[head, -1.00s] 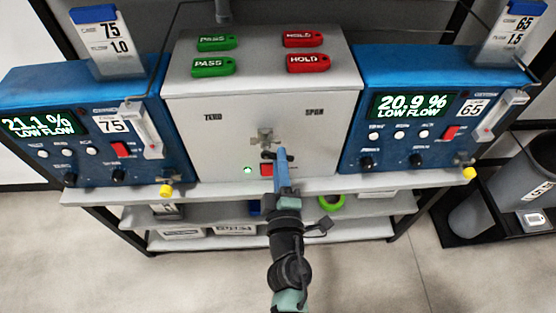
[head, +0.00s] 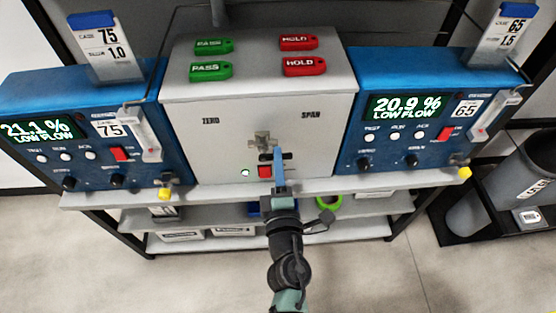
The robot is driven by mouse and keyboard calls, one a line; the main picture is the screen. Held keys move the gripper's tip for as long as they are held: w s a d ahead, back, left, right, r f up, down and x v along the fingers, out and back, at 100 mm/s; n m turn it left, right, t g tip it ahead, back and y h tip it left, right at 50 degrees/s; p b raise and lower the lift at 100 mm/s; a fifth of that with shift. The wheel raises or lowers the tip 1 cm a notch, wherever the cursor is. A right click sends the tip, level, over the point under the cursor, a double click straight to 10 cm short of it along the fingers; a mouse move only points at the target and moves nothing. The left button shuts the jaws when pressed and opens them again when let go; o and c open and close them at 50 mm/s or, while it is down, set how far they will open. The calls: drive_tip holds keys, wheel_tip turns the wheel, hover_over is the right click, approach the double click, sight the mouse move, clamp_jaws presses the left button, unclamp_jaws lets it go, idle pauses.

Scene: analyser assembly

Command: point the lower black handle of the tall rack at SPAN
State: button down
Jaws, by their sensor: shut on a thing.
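The grey box (head: 230,150) in the middle carries the printed words ZERO on its left and SPAN (head: 311,115) on its right. A metal valve fitting (head: 263,140) sits on its front between and below the words. A small black handle (head: 265,157) shows just under the fitting, partly hidden by my gripper. My gripper (head: 279,156) reaches up from below, its blue fingers seen edge-on, and is shut on the black handle. Which way the handle points is too small and covered to tell.
Blue analysers stand at left (head: 90,150) and right (head: 420,130), both reading LOW FLOW. Green PASS tags (head: 210,70) and red HOLD tags (head: 305,66) lie on top of the box.

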drive_tip(key=c, duration=0.8)
unclamp_jaws()
drive_tip(key=shift+s, duration=0.15)
drive_tip(key=s+b, duration=0.3)
drive_tip(key=s, duration=0.9)
drive_tip(key=shift+s, duration=0.35)
drive_tip(key=shift+r, duration=0.1)
